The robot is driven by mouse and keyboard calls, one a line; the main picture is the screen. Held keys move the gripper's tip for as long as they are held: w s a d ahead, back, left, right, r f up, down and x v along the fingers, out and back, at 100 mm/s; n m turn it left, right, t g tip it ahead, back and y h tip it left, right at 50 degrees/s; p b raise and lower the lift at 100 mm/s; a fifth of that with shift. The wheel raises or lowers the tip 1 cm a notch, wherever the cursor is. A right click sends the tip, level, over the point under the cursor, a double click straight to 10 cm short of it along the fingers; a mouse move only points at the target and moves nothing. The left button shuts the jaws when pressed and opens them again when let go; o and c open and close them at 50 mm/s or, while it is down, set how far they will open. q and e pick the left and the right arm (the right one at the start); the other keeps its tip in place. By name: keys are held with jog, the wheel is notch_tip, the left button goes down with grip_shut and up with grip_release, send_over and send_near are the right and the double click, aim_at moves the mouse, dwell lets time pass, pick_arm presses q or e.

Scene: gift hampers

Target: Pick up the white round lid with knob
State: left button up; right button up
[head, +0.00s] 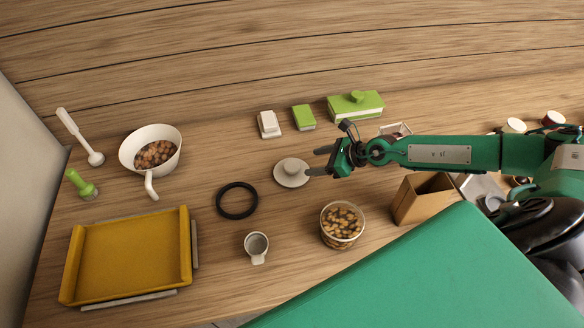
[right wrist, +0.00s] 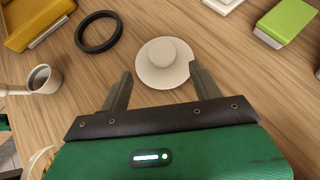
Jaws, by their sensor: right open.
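The white round lid with knob (head: 291,173) lies flat on the wooden table in the head view, knob up. In the right wrist view the lid (right wrist: 163,64) lies just beyond the fingertips, slightly toward the right finger. My right gripper (head: 318,161) reaches in from the right, with its fingers apart at the lid's right edge. In the right wrist view my right gripper (right wrist: 158,78) is open, with nothing between its fingers. I cannot tell its exact height above the table. My left gripper is not in view.
A black ring (head: 237,216) lies left of the lid. A jar of nuts (head: 341,240) and a small cup (head: 256,257) stand nearer. White (head: 269,132) and green (head: 304,117) boxes sit behind. A white pot (head: 126,152) and yellow tray (head: 184,283) are at left; a brown box (head: 405,203) is right.

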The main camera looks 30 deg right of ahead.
aim_at(293, 166)
jog(key=p+x, duration=0.1)
jog(key=x, duration=0.3)
jog(key=shift+a, duration=0.15)
jog(key=shift+d+f+p+x, duration=0.15)
jog(key=shift+p+x, duration=0.2)
jog(key=shift+x, duration=1.15)
jog(key=shift+d+f+p+x, duration=0.15)
jog(key=shift+p+x, duration=0.15)
jog(key=shift+x, duration=1.2)
jog(key=c, duration=1)
